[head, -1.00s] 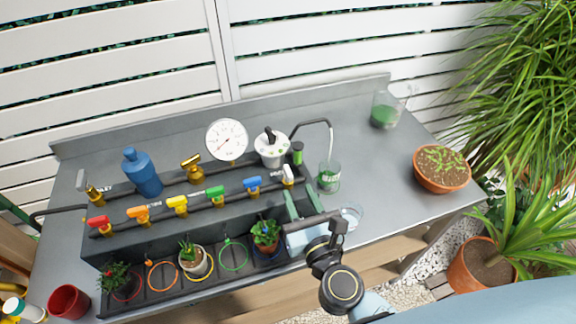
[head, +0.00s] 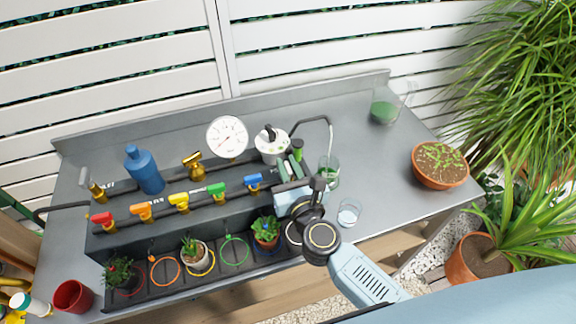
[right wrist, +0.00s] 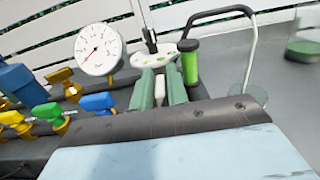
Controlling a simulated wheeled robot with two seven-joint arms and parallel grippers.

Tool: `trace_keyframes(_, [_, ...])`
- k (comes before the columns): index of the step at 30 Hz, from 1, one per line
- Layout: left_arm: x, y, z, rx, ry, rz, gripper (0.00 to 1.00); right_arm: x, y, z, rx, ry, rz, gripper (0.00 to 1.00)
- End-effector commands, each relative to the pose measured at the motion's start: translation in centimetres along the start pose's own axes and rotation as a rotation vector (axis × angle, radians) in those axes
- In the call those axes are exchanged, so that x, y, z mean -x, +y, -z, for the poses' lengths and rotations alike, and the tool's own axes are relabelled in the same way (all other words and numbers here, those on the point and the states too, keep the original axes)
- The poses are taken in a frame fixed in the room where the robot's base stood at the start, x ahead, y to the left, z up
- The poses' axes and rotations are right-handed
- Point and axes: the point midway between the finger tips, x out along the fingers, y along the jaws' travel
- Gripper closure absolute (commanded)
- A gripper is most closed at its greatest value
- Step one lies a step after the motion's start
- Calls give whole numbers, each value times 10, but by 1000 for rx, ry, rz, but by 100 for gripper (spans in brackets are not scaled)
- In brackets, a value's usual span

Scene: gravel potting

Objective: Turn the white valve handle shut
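The white valve handle (right wrist: 160,92) shows in the right wrist view as a narrow white piece between the two green fingers of my right gripper (right wrist: 162,88). The fingers are close on both sides of it and look shut on it. In the head view my right gripper (head: 290,172) is at the right end of the front pipe, and its fingers and body hide the handle. The handle's exact angle cannot be told. My left gripper is not in view.
Red (head: 102,219), orange (head: 140,211), yellow (head: 179,201), green (head: 216,190) and blue (head: 253,180) valve handles line the pipe to the left. A gauge (head: 227,136), white-lidded pot (head: 271,147), bent tube (head: 329,124) and glass beaker (head: 329,168) stand close by.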

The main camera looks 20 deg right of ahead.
Motion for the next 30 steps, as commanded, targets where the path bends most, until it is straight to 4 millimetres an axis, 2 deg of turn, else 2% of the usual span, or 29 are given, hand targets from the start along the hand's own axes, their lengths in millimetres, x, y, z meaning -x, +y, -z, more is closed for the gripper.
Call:
trace_keyframes(1, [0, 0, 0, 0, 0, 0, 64, 0, 0, 0, 0, 0, 0, 91])
trace_keyframes(3, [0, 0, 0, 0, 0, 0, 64, 0, 0, 0, 0, 0, 0, 100])
trace_keyframes(11, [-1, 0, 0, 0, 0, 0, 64, 0, 0, 0, -1, 0, 11, 100])
trace_keyframes(17, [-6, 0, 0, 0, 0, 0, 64, 1, 1, 2, -5, 2, 84, 100])
trace_keyframes(30, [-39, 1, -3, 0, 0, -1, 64, 0, 1, 4, -6, 2, 378, 100])
